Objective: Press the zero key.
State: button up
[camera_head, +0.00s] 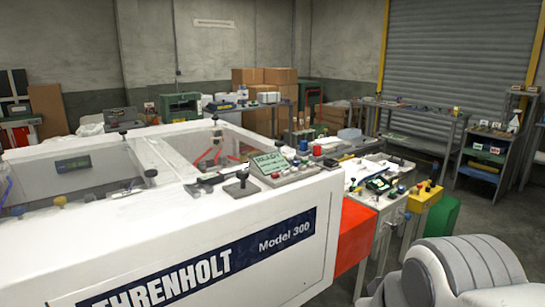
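A small control panel (300,172) sits on the top right end of a long white machine (230,225). Its tilted green display (270,162) reads READY. A red button (317,150) and several small knobs and buttons stand beside and behind the display. Key labels are too small to read, so I cannot tell which one is the zero key. My gripper is not in view. Only a rounded white and grey part of my arm shows at the lower right, well to the right of the panel and nearer the camera.
The machine's white front wall carries a dark nameplate (205,262). A cluttered bench (388,205) is behind. Bare floor (480,214) lies at the right.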

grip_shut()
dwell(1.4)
